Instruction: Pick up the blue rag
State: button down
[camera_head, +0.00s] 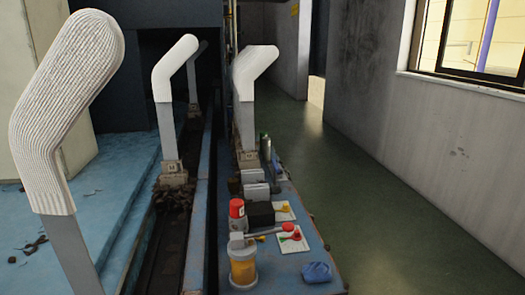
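The blue rag (317,272) lies crumpled on the near right part of the narrow blue bench (284,273). It is close to the bench's right edge and to the right of an orange-and-clear jar. Nothing covers it. My gripper is not in view, so its place and state do not show.
The jar (243,268), a red-topped can (237,214), a black box (260,214) and cards with small red and yellow items (290,238) crowd the bench. Sock-covered boards (70,100) rise at left. The floor (400,235) to the right is clear, up to a grey wall (440,150).

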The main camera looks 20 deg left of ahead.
aim_at(317, 271)
jog(key=j+u, duration=0.25)
jog(key=u, duration=0.25)
jog(key=i+j+u, duration=0.2)
jog(key=u, duration=0.3)
